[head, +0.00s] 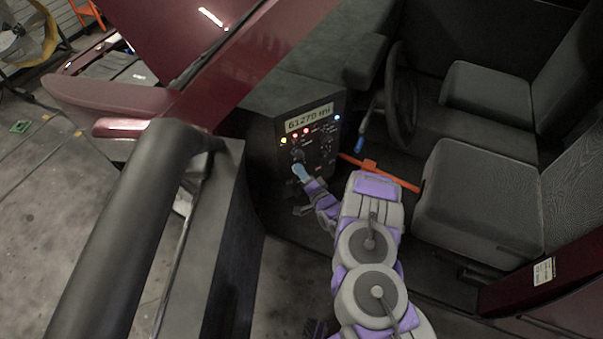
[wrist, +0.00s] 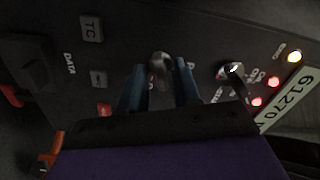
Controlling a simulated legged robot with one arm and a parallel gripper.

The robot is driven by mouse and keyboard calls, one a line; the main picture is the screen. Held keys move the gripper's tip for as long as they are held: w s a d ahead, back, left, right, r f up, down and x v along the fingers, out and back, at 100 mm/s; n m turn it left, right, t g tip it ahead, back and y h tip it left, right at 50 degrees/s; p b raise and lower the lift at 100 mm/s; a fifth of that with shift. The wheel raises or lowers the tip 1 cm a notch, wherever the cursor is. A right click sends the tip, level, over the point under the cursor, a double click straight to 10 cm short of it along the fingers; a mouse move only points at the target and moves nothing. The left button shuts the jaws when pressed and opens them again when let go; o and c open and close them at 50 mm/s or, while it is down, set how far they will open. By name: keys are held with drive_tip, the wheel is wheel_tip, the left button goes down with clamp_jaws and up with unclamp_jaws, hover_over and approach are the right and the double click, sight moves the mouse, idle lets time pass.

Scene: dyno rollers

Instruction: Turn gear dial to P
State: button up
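The dark dash panel (head: 312,150) has a "61270 mi" display, coloured lights and small knobs. In the wrist view a rounded knob (wrist: 160,66) sits on the panel, with small letters beside it that I cannot read surely. It appears to be the gear dial, and its pointing direction is unclear. My gripper (head: 299,170) is at the lower left of the panel. In the wrist view my gripper (wrist: 160,82) has its two blue fingers apart, one on each side of the knob. Small gaps seem to show between fingers and knob. The dial is largely hidden by my gripper in the head view.
A second, silver knob (wrist: 232,70) is close on the right in the wrist view. The steering wheel (head: 401,98), an orange lever (head: 378,172) and the seats (head: 470,205) are right of the panel. The open door (head: 190,220) stands at the left.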

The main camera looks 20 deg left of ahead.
clamp_jaws()
drive_tip(key=shift+n+p, duration=0.3)
drive_tip(key=shift+s+n+p, duration=0.15)
drive_tip(key=shift+n+p, duration=2.5)
drive_tip(key=shift+n, duration=0.65)
drive_tip(key=shift+s+n+p, duration=0.1)
drive_tip(key=shift+n+p, duration=2.5)
drive_tip(key=shift+n, duration=0.7)
drive_tip(key=shift+o, duration=0.8)
unclamp_jaws()
drive_tip(key=shift+w+a, duration=0.1)
